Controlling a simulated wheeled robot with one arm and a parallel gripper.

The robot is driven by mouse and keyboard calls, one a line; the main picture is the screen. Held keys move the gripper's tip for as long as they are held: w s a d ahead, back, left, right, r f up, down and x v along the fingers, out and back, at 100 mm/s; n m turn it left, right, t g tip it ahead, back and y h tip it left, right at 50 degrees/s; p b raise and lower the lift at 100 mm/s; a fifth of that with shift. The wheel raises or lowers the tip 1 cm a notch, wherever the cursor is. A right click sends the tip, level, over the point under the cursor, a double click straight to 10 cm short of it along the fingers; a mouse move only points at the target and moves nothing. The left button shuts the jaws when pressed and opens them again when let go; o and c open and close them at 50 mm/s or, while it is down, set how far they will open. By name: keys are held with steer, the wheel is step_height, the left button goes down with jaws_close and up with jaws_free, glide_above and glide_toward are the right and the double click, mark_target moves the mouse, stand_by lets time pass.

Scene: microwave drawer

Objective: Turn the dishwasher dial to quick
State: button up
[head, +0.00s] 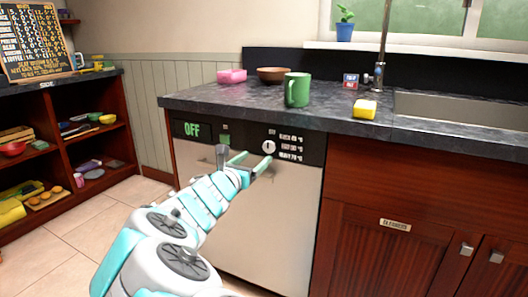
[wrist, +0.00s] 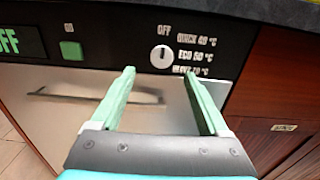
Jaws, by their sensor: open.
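The dishwasher (head: 255,215) has a black control panel with a green OFF display (head: 192,129). Its round white dial (head: 268,147) also shows in the wrist view (wrist: 161,56). The dial's dark mark looks roughly upright, under the word OFF. Labels for quick, eco and a third setting (wrist: 193,55) stand to its right. My gripper (head: 256,160) is open and empty in front of the panel. In the wrist view the dial lies between and just beyond the two green fingertips (wrist: 158,73), with no contact visible.
A green button (wrist: 71,50) sits left of the dial. The dishwasher handle (wrist: 95,95) is below the panel. The counter (head: 220,98) overhangs it, with a green mug (head: 297,90) and yellow sponge (head: 365,109) on top. Wooden cabinets (head: 385,240) stand at right.

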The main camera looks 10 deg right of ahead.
mark_target(268, 148)
steer(key=x, duration=0.7)
steer(key=shift+s+d, duration=0.1)
jaws_close()
stand_by(0.6)
